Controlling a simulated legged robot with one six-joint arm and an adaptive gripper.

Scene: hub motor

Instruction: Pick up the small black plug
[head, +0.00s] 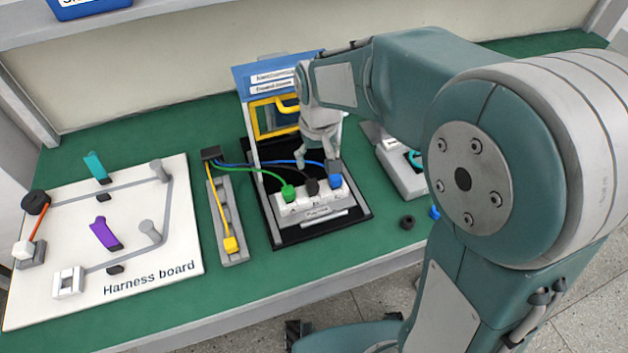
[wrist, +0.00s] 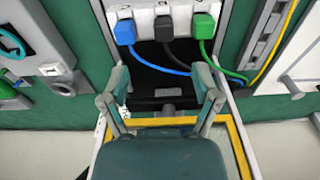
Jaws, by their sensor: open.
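A small black plug (head: 312,187) sits in the middle slot of a white socket block (head: 316,212), between a green plug (head: 288,193) and a blue plug (head: 335,180). In the wrist view the black plug (wrist: 164,28) is near the top, with its dark cable running toward me. The blue plug (wrist: 125,32) is on its left and the green plug (wrist: 203,25) on its right. My gripper (head: 318,160) is open and empty, behind and above the block. In the wrist view its two fingers (wrist: 162,97) are spread apart, short of the plug.
A blue-and-yellow framed panel (head: 273,115) stands behind the block, close to my gripper. A yellow plug (head: 231,244) lies in a grey holder on the left. A harness board (head: 150,270) fills the left. A small black ring-like part (head: 407,222) lies on the green table.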

